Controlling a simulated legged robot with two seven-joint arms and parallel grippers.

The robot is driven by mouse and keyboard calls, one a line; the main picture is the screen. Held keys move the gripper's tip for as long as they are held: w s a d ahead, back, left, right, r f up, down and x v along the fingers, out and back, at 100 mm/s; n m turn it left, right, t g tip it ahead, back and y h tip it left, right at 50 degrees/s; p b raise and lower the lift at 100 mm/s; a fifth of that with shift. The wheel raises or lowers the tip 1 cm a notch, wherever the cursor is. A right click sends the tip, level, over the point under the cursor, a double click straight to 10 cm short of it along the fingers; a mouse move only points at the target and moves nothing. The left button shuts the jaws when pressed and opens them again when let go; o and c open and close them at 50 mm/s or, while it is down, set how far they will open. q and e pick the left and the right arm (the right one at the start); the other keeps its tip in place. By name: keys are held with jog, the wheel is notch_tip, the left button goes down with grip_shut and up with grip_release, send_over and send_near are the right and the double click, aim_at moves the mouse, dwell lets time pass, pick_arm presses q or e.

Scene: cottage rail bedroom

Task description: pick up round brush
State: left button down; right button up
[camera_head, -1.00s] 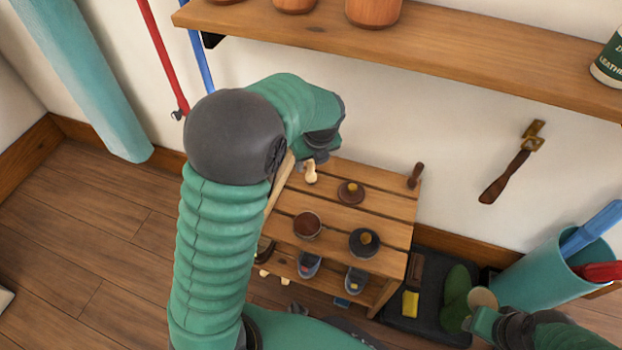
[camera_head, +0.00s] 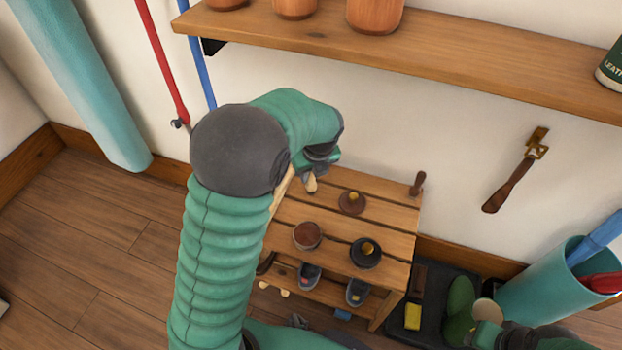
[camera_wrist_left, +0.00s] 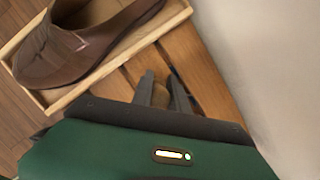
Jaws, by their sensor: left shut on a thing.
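My left gripper (camera_head: 311,180) is at the back left of the slatted wooden rack (camera_head: 375,222). It is shut on a small light wooden piece (camera_head: 311,184), seemingly the round brush's handle. In the left wrist view the fingers (camera_wrist_left: 164,94) stand on either side of a brown wooden piece (camera_wrist_left: 160,97), above the slats. The brush's lower part is hidden. My right arm comes in at the bottom right; its gripper (camera_head: 482,322) is small, beside a pale round thing (camera_head: 487,309), and its jaws are unclear.
Two round knobbed things (camera_head: 351,202) (camera_head: 366,252) and a brown round one (camera_head: 307,235) sit on the rack. A brown shoe (camera_wrist_left: 85,45) lies in a wooden tray beside my left gripper. A shelf (camera_head: 420,60) overhangs behind. A teal bin (camera_head: 540,288) stands right.

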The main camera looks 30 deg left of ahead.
pick_arm(q)
jog(key=shift+r, duration=0.1)
notch_tip(320, 180, up, 4)
jog(key=p, duration=0.3)
jog(key=shift+p, duration=0.35)
jog(key=s+d+p, duration=0.1)
jog(key=s+d, duration=0.1)
jog(key=s, duration=0.2)
jog(key=s+d+p, duration=0.2)
jog(key=s, duration=0.3)
jog(key=s+d+r+p, duration=0.1)
jog(key=s+d, duration=0.1)
jog(key=s, duration=0.2)
jog(key=shift+s+d+p, duration=0.35)
jog(key=shift+p, duration=0.05)
jog(key=shift+s+d+f, duration=0.1)
jog(key=shift+s+d, duration=0.05)
jog(key=shift+s, duration=0.2)
jog(key=shift+w, duration=0.1)
jog(key=shift+w+f, duration=0.7)
jog(key=shift+w, duration=0.2)
jog(key=shift+f+b, duration=0.4)
jog(key=shift+f, duration=0.05)
jog(key=shift+s, duration=0.1)
dwell(0.5)
